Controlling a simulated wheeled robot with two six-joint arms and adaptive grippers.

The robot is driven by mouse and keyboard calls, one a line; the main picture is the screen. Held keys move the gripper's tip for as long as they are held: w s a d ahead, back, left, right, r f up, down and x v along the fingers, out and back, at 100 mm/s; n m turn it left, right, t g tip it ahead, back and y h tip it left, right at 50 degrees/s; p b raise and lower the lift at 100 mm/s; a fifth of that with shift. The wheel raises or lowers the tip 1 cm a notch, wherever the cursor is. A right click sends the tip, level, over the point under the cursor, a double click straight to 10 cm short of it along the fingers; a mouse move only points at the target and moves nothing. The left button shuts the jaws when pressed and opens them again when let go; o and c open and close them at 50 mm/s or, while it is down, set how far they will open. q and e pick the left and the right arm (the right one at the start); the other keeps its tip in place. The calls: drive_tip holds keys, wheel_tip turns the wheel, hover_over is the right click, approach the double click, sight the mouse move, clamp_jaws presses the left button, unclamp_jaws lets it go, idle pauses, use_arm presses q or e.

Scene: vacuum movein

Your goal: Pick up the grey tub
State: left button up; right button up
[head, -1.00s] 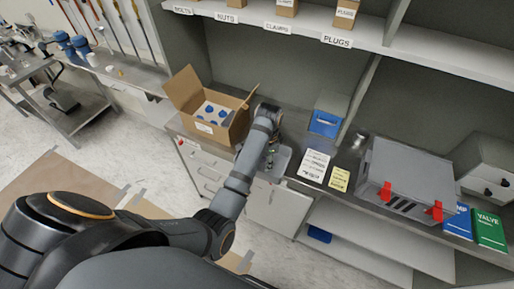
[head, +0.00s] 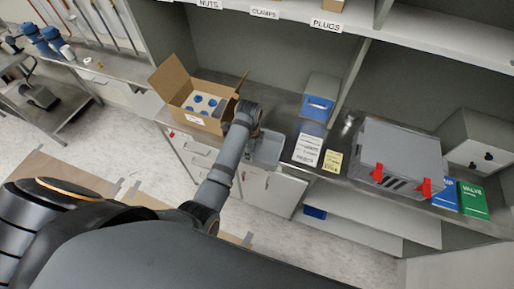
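The grey tub (head: 268,149) stands on the counter, just right of the open cardboard box. My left arm reaches across to the counter, and its wrist is over the tub's left side. My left gripper (head: 256,131) is at the tub's left rear edge, mostly hidden by my own wrist. I cannot tell whether its fingers are open or whether they touch the tub. My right gripper is not in view.
The cardboard box (head: 190,117) with blue-capped items stands close left of the gripper. Right of the tub are paper labels (head: 308,150), a blue-fronted bin (head: 319,107) and a grey case (head: 398,150) with red latches. A shelf (head: 290,17) overhangs the counter.

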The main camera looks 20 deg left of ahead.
use_arm(q)
drive_tip(key=f+p, duration=0.1)
drive_tip(key=f, duration=0.1)
drive_tip(key=f+p, duration=0.1)
drive_tip(key=f, duration=0.1)
drive_tip(key=shift+s+d+f, duration=0.15)
drive_tip(key=shift+d+f, duration=0.05)
drive_tip(key=shift+f, duration=0.3)
clamp_jaws()
